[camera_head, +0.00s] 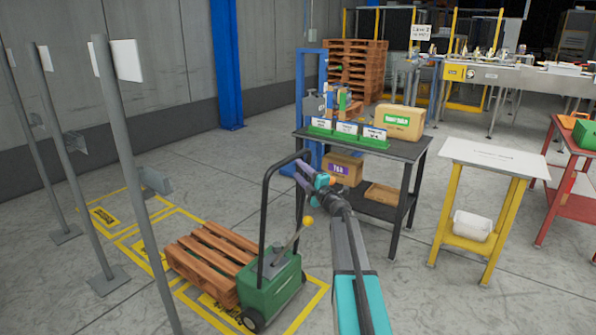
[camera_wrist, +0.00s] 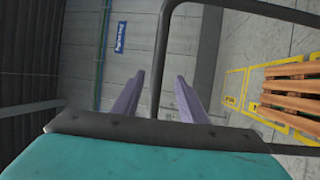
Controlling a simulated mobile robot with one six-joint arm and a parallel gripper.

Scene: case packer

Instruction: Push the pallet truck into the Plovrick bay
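The pallet truck (camera_head: 272,286) has a green body, a black looped handle and a lever with a yellow knob. A slatted wooden pallet (camera_head: 212,258) rests on it, above yellow floor lines. My gripper (camera_head: 302,172) is beside the upper right of the handle loop. In the wrist view its two purple fingers (camera_wrist: 160,80) stand apart, and the black handle bar (camera_wrist: 161,50) shows between them. I cannot tell whether the bar is inside the grip. Yellow-outlined floor bays (camera_head: 150,250) lie at left; I cannot read which is Plovrick.
Grey sign posts (camera_head: 128,170) stand left of the truck, near the bays. A black table (camera_head: 412,152) with boxes stands close behind my arm. A white-topped yellow stand (camera_head: 492,157) is to the right. Open floor lies between the bays and the wall.

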